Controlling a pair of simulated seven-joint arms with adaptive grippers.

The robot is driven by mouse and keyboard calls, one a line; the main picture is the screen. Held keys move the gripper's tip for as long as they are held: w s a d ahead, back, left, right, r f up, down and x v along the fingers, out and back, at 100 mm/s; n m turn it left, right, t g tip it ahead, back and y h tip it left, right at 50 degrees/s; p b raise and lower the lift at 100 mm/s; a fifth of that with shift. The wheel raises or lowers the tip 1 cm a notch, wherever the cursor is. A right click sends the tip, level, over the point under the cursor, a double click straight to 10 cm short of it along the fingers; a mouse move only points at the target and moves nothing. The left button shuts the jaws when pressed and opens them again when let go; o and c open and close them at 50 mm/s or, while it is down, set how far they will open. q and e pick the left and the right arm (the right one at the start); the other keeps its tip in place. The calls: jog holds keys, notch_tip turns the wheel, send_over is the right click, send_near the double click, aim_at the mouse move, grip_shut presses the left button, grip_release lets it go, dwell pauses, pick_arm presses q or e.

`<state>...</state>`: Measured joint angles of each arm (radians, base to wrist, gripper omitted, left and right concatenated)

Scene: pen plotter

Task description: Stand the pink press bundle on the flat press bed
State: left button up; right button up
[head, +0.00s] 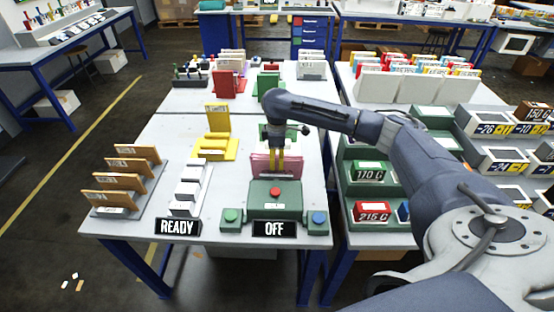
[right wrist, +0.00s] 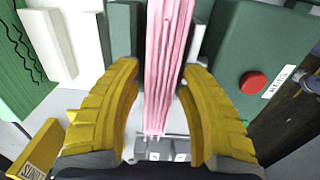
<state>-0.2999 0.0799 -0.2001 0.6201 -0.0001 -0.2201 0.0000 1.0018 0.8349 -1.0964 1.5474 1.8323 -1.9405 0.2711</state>
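The pink press bundle (head: 260,165) is upright just behind the green press housing (head: 262,211) in the head view. In the right wrist view the bundle (right wrist: 168,60) shows edge-on as a stack of thin pink layers. My right gripper (head: 278,172) comes down over it, and its yellow fingers (right wrist: 161,72) close in on both faces. My left gripper is not in view.
The housing has a red button (right wrist: 253,82), with green (head: 231,217) and blue (head: 318,219) buttons beside it and an OFF sign (head: 274,229). A yellow stand (head: 212,150), white blocks (head: 188,188) and a wooden-board rack (head: 125,180) stand to the left. Green trays (head: 366,178) lie right.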

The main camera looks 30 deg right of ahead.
jog(key=shift+o, duration=0.3)
jog(key=shift+r, duration=0.15)
notch_tip(320, 180, up, 12)
dwell(0.4)
